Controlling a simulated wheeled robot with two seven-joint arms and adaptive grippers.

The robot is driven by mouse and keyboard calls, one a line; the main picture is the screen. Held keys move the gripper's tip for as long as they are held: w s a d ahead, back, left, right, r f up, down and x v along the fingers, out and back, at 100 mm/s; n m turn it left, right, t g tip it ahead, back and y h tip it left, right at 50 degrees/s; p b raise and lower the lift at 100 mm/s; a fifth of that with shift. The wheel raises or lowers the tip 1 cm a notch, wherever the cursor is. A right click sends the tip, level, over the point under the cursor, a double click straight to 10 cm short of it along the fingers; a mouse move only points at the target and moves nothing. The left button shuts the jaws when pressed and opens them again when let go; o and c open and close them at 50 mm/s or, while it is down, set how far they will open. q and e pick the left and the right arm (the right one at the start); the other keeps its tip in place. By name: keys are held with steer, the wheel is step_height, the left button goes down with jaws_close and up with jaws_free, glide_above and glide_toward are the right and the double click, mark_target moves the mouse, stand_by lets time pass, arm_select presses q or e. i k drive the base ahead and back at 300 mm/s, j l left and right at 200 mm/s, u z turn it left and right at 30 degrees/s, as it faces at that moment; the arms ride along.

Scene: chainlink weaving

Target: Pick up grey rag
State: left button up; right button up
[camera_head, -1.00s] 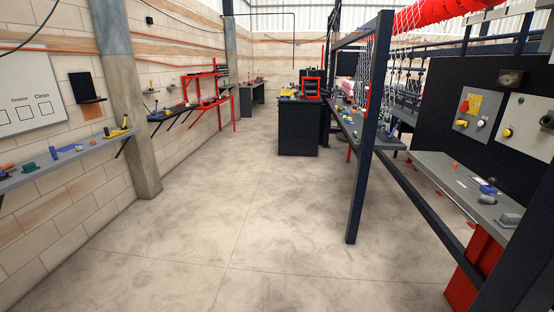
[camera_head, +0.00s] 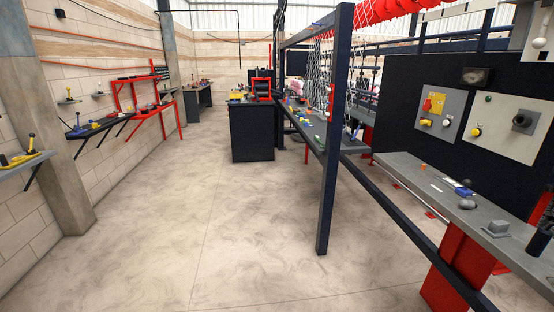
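I cannot make out a grey rag for certain. On the grey bench (camera_head: 425,185) at the right lie a small rounded dark grey thing (camera_head: 467,204) and a lighter grey blocky thing (camera_head: 497,227). Both are too small to tell whether either is cloth. Neither of my grippers shows in the head view.
A dark upright post (camera_head: 334,130) stands between the open concrete floor (camera_head: 190,240) and the right bench, with a low dark rail running from it. A dark cabinet (camera_head: 251,132) stands ahead. Shelves with tools line the left wall. A control panel (camera_head: 503,127) is above the right bench.

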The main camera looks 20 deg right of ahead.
mark_target(497, 229)
steer(key=i+j+z, duration=0.1)
steer(key=i+z, duration=0.4)
steer(key=i, duration=0.3)
steer(key=i+j+z, duration=0.1)
steer(key=i+z, duration=0.3)
steer(key=i+j+z, duration=0.25)
steer(key=z, duration=0.15)
steer(key=i+j+z, duration=0.2)
steer(key=z, duration=0.25)
steer(key=i+j+z, duration=0.6)
steer(key=j+z, duration=0.25)
steer(key=i+j+z, duration=0.15)
steer(key=j+z, duration=0.15)
steer(key=z, duration=0.15)
steer(key=i+j+z, duration=0.2)
steer(key=j, duration=0.2)
steer(key=j+z, duration=0.25)
steer(key=j, duration=0.15)
steer(key=k+l, duration=0.05)
